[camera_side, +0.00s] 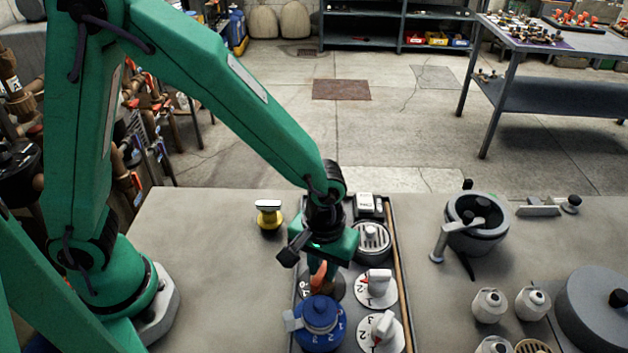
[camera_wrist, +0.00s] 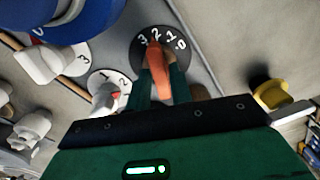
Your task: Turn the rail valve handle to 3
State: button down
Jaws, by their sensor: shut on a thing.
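The rail valve handle is an orange lever (camera_wrist: 158,62) on a dark round dial (camera_wrist: 137,57) marked 3, 2, 1, 0 in white. In the wrist view its tip points at about the 2. My gripper (camera_wrist: 162,85) is shut on the lever, with a green finger on each side of it. In the side view my gripper (camera_side: 318,262) reaches down over the dial, and part of the orange lever (camera_side: 318,275) shows below it. Most of the dial's numbers are hidden there.
A blue valve (camera_side: 320,322) stands close in front of the dial. Two white dials with white knobs (camera_side: 376,288) (camera_side: 382,330) sit to its right. A grey pot (camera_side: 476,222) is farther right.

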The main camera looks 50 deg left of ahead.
aim_at(322, 270)
jog(key=n, duration=0.5)
jog(key=shift+n, duration=0.3)
dwell(0.4)
jog(key=c, duration=1.4)
grip_release()
jog(key=shift+r, duration=0.15)
jog(key=shift+r, duration=3.8)
jog(key=shift+a, duration=0.1)
